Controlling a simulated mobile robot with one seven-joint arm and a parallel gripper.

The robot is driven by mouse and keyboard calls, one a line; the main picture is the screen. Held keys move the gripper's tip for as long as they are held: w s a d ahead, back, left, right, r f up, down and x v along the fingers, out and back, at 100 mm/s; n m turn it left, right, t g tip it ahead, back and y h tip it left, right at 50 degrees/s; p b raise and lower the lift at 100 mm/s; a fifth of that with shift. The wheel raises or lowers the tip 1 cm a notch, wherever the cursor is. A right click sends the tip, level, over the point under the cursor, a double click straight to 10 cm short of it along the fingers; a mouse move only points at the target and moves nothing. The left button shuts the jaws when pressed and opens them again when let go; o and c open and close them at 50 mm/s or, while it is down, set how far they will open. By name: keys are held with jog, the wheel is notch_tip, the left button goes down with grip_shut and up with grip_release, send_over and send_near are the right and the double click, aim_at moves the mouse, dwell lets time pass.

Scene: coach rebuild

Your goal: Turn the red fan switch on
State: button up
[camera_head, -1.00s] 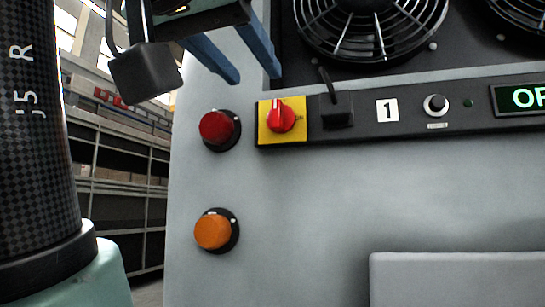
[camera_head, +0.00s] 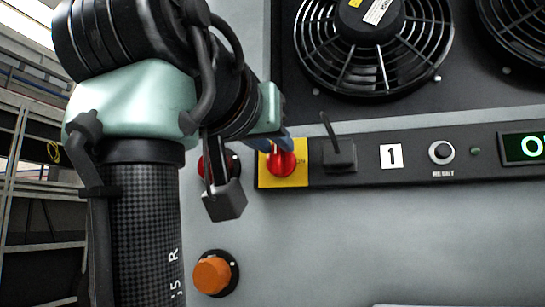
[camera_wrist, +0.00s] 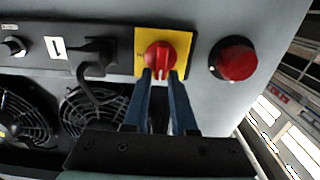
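The red fan switch (camera_head: 281,163) is a rotary knob on a yellow plate (camera_head: 295,178), at the left end of the black control strip. Its handle looks upright, and "ON" is printed to its right. In the wrist view the knob (camera_wrist: 160,56) appears upside down at top centre. My gripper (camera_wrist: 160,76) has its two blue fingers apart, with tips on either side of the knob's handle. Whether they touch it is unclear. In the head view my gripper (camera_head: 277,144) reaches the knob from the upper left, and its fingers are partly hidden by the wrist.
A red button (camera_head: 231,164) sits just left of the plate, partly behind my wrist. An orange button (camera_head: 212,275) is below it. A black connector with a cable (camera_head: 340,154) is close on the right. Fans are above; a green-lit display (camera_head: 525,148) is at far right.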

grip_shut()
jog(key=shift+m, duration=0.3)
jog(key=m, duration=0.4)
jog(key=d+m+b, duration=0.1)
jog(key=m, duration=0.3)
jog(key=f+m, duration=0.1)
jog(key=m, duration=0.3)
jog(key=shift+s+d+m+b, duration=0.25)
jog(key=shift+m+b, duration=0.05)
jog(key=shift+b, duration=0.1)
jog(key=m, duration=0.4)
jog(key=shift+d+f+m, duration=0.15)
jog(key=shift+f+m, duration=0.15)
jog(key=shift+f, duration=0.1)
jog(key=shift+o, duration=2.2)
grip_release()
